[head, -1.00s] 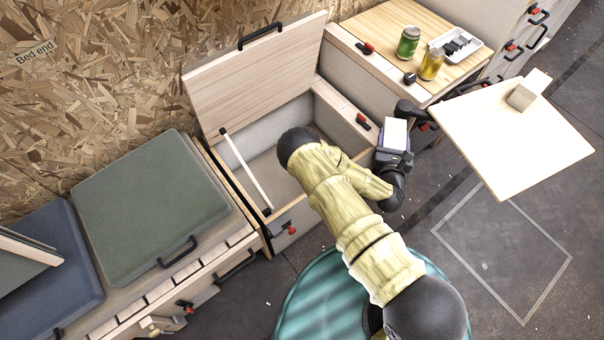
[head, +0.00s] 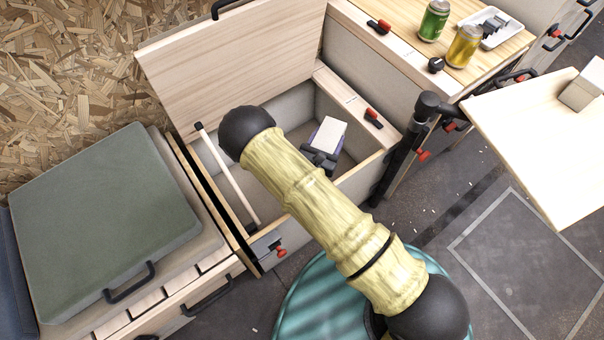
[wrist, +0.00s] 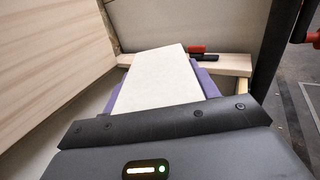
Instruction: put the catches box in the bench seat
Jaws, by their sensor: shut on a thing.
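The bench seat (head: 352,188) is an open wooden box with grey inner walls. Its lid (head: 240,62) is raised and leans back. My gripper (head: 320,156) is over the right part of the opening, shut on a purple box with a pale top, which I take for the catches box (head: 329,133). In the wrist view the box (wrist: 158,82) sticks out ahead of my gripper, its purple sides showing beside the pale top. My arm hides part of the seat's inside. I cannot tell how far the box is above the seat floor.
A pale prop stick (head: 226,174) stands at the seat's left side. A green cushion (head: 105,215) lies on the bench to the left. The counter at right holds a green can (head: 433,20), a yellow can (head: 464,46) and a white tray (head: 490,27). A pale table leaf (head: 545,140) juts out at right.

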